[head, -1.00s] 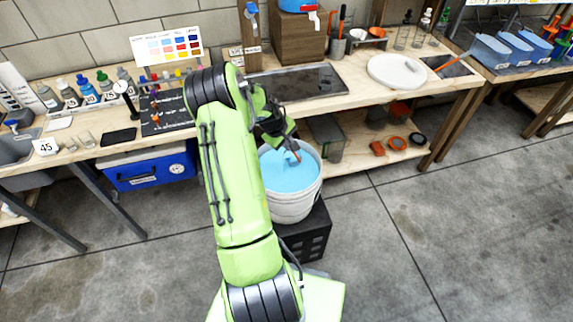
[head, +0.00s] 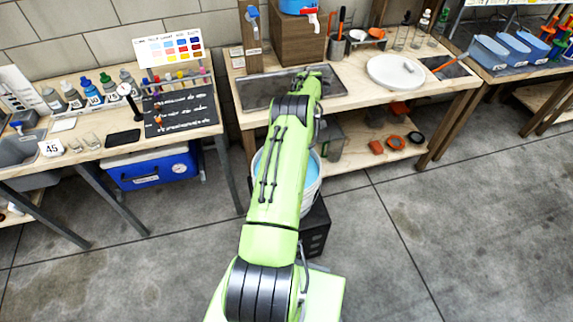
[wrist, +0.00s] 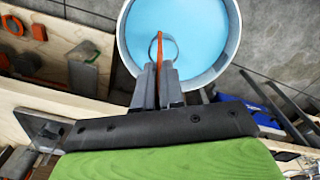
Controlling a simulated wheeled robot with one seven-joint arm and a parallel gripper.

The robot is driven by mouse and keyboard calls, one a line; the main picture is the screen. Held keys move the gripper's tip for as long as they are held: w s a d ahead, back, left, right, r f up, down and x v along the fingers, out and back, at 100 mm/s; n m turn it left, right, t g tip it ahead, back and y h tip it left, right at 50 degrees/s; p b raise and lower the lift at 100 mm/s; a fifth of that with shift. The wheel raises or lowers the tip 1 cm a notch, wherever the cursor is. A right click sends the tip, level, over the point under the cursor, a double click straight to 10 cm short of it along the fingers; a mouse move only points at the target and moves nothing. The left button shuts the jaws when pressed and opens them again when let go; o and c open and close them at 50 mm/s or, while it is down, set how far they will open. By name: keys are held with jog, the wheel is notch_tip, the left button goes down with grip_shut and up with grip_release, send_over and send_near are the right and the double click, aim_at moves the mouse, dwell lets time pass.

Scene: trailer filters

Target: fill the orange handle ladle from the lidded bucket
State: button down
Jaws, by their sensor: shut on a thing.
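My gripper (wrist: 158,88) is shut on the orange handle (wrist: 159,58) of the ladle in the wrist view. The ladle's round bowl (wrist: 177,49) shows as a thin ring against the blue liquid. I cannot tell whether the bowl is above or in the liquid, or whether it holds any. The white bucket (wrist: 234,48) is open and holds pale blue liquid (wrist: 190,20). In the head view my arm covers most of the bucket (head: 311,192) and hides the gripper and ladle. A white round disc like a lid (head: 396,71) lies on the bench.
The bucket stands on a black crate (head: 316,228) before the wooden bench (head: 350,98). A dark tray (head: 262,92) lies behind my arm. A blue cooler (head: 150,167) is under the left bench. The floor at right is clear.

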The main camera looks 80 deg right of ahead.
jog(key=shift+s, duration=0.1)
jog(key=shift+r+p, duration=0.95)
jog(key=shift+r, duration=1.1)
